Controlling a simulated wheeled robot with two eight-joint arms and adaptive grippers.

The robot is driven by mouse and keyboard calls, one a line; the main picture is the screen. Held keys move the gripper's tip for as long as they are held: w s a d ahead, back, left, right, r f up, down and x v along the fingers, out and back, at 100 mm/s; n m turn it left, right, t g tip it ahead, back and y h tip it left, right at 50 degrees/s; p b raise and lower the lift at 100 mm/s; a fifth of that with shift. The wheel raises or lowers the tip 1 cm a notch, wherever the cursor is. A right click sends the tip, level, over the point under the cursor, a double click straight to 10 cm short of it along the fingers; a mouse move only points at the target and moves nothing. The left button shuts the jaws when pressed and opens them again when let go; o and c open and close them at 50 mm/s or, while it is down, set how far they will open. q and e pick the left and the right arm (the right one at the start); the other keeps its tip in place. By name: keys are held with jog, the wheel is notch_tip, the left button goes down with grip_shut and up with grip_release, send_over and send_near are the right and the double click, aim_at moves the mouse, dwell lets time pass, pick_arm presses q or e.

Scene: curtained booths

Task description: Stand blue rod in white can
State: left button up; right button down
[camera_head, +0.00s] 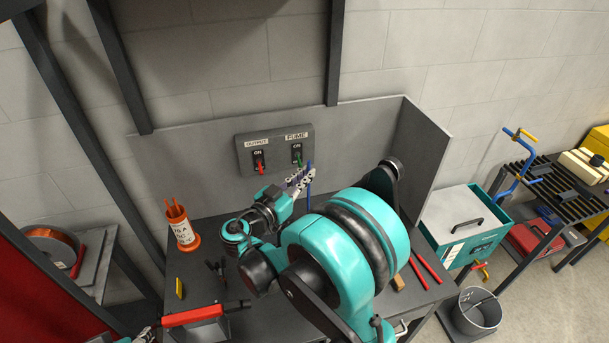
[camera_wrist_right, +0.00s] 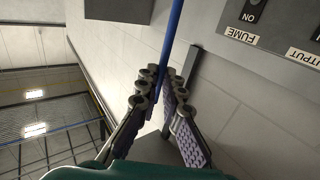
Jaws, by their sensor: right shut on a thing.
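My right gripper (camera_head: 302,178) is shut on a thin blue rod (camera_head: 309,182) in front of the bench's back panel. In the right wrist view the blue rod (camera_wrist_right: 172,40) runs up from between the fingers (camera_wrist_right: 162,88). It stands nearly upright, its lower end hidden by my arm. An orange and white can-like holder (camera_head: 183,235) with orange rods in it stands on the bench at the left. I see no plain white can; my arm hides part of the bench. A small part at the lower left edge seems to be my left gripper (camera_head: 146,334); its fingers are unclear.
A switch box (camera_head: 275,148) is on the back panel just behind the rod. A red tool (camera_head: 192,316) lies at the bench's front left. Red rods (camera_head: 424,272) lie at the right. A teal box (camera_head: 465,235) and grey bucket (camera_head: 477,312) are beyond the bench.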

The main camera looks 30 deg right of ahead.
aim_at(308, 185)
jog(key=shift+f+b, duration=1.55)
jog(key=shift+f, duration=0.75)
notch_tip(308, 185, down, 12)
jog(key=b, duration=1.1)
jog(key=shift+b, duration=0.3)
jog(key=c, duration=1.6)
grip_release()
jog(key=shift+a, duration=0.1)
jog(key=v, duration=1.1)
jog(key=shift+s+a, duration=0.2)
jog(key=shift+a, duration=0.15)
